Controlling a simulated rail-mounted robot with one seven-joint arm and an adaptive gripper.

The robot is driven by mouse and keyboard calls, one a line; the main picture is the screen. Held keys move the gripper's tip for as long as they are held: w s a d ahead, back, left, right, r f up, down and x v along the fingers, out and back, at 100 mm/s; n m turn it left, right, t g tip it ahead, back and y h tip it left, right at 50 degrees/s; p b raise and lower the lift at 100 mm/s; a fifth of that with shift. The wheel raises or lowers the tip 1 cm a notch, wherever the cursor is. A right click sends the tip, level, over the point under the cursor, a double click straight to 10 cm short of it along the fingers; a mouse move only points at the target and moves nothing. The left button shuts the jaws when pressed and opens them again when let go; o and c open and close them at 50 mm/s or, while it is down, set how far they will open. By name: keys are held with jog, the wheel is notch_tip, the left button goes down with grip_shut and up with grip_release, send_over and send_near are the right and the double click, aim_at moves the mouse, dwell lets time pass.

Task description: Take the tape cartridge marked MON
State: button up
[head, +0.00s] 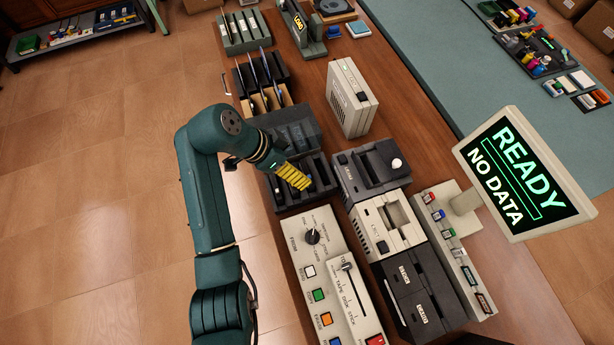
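A dark slotted rack (271,190) stands at the left edge of the brown desk in the head view. Dark upright pieces that look like cartridges sit in it, and no MON marking is readable on any of them. My gripper (296,179), with yellow ribbed fingers, points down at this rack from the left. Its fingers cover part of the rack, and I cannot tell whether they touch a cartridge. I cannot see a gap between the fingers or anything held.
A beige box (350,97) stands behind. Dark and beige drive units (372,168) lie to the right. A control panel (325,262) with knob and buttons is in front. A READY / NO DATA screen (525,172) rises at right. More racks (243,31) stand farther back.

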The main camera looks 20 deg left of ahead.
aim_at(307, 171)
jog(key=b+x, duration=0.1)
jog(key=x, duration=0.5)
jog(key=shift+s+d, duration=0.1)
jog(key=shift+s, duration=0.05)
jog(key=shift+r, duration=0.1)
jog(key=c, duration=1)
